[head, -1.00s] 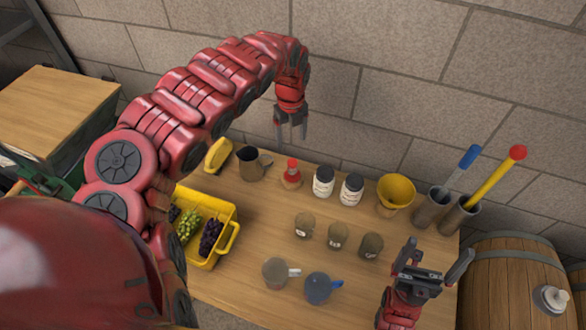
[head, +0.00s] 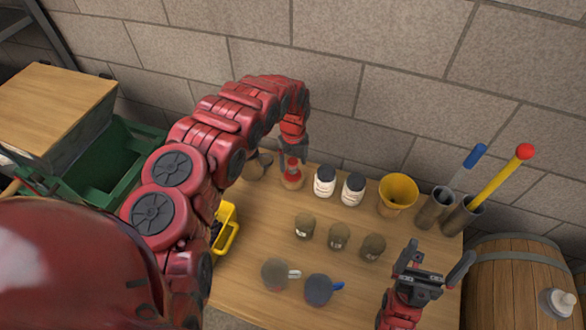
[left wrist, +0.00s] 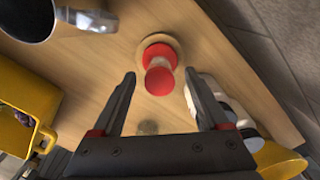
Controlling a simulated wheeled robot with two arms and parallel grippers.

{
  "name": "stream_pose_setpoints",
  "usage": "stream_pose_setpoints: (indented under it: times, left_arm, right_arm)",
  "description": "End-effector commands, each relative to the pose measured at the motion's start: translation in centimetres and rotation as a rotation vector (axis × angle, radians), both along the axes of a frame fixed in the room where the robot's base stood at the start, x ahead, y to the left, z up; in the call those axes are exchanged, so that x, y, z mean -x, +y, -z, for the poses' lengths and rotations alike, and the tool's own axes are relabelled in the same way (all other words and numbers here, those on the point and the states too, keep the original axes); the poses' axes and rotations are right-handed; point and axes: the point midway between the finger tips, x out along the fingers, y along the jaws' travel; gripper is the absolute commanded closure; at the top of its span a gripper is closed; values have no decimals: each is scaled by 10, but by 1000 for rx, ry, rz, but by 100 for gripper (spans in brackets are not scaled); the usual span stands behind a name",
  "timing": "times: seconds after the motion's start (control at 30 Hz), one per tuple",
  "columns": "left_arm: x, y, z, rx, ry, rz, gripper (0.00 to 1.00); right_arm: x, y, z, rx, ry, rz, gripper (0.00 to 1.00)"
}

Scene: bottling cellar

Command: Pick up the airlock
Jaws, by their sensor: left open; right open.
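The airlock (head: 292,175), a red-topped piece on a round tan base, stands upright near the back of the wooden table. In the left wrist view the airlock (left wrist: 159,60) shows its red cap, pale waist and red lower part. My left gripper (head: 294,158) is open and points down above it. In the left wrist view its fingertips (left wrist: 160,76) lie on either side of the red cap, with visible gaps. My right gripper (head: 440,256) is open and empty at the table's front right.
Two white dark-lidded jars (head: 339,187) stand right of the airlock, then a yellow funnel (head: 397,194). A mug (head: 255,165) stands left, partly behind my arm. Several small jars (head: 339,237) stand in front. The yellow crate (head: 229,233) is mostly hidden.

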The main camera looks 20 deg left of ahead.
Motion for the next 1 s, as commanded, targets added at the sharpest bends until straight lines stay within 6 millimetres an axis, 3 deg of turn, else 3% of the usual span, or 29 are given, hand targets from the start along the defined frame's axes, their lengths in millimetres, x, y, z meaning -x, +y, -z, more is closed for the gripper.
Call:
stream_pose_setpoints:
  times: [0.2, 0.5, 0.93, 1.0]
  left_arm:
    - [0, -1, 17, 2, 1, -1, 22]
    - [0, 0, 21, -1, -1, 0, 22]
    - [0, 0, 21, 0, 0, 0, 98]
    - [0, 0, 21, 0, 0, 0, 100]
  right_arm:
    - [0, 0, -8, 0, 0, 0, 0]
    - [0, 0, -8, 0, 0, 0, 0]
    - [0, 0, -8, 0, 0, 0, 0]
    - [0, 0, -8, 0, 0, 0, 0]
